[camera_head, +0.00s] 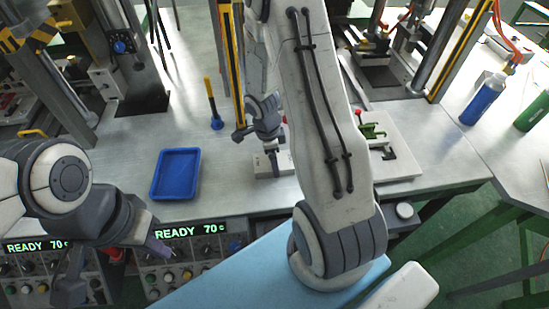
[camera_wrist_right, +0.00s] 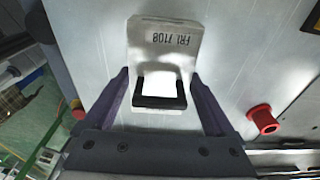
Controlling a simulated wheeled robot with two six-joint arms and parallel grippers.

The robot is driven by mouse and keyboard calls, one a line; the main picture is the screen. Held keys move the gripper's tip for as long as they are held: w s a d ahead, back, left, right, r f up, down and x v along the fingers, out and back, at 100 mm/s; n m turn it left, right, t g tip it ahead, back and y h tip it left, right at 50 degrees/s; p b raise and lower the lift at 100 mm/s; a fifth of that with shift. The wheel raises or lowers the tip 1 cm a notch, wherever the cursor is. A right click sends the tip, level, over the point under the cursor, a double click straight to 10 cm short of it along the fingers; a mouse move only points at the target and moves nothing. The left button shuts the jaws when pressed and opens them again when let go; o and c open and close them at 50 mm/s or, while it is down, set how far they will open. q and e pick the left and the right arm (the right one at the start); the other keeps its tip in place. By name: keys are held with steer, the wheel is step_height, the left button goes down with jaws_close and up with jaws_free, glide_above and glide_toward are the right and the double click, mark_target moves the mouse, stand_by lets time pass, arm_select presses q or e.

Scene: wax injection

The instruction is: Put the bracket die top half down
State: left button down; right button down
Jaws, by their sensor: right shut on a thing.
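In the right wrist view, a pale block marked "FRI J108" (camera_wrist_right: 165,38), which looks like the bracket die top half, sits between the purple fingers of my right gripper (camera_wrist_right: 162,85). The gripper is shut on it at a dark-edged part. In the head view, my right gripper (camera_head: 272,172) points down at the bench behind my right arm. A pale block (camera_head: 258,166) shows beside it at bench level; whether it touches the bench I cannot tell. My left gripper (camera_head: 155,245) is at lower left, away from the block, in front of the control panels. Its opening is unclear.
A blue tray (camera_head: 153,187) lies left of the block on the grey bench (camera_head: 222,185). A pale plate (camera_head: 405,165) with a green fixture (camera_head: 373,132) is to the right. Press columns stand behind. A blue bottle (camera_head: 485,98) is at far right. A red knob (camera_wrist_right: 263,120) is close by in the wrist view.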

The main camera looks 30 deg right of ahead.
steer(key=shift+f+b, duration=0.2)
steer(key=shift+b, duration=0.1)
jaws_free()
steer(key=shift+r, duration=0.15)
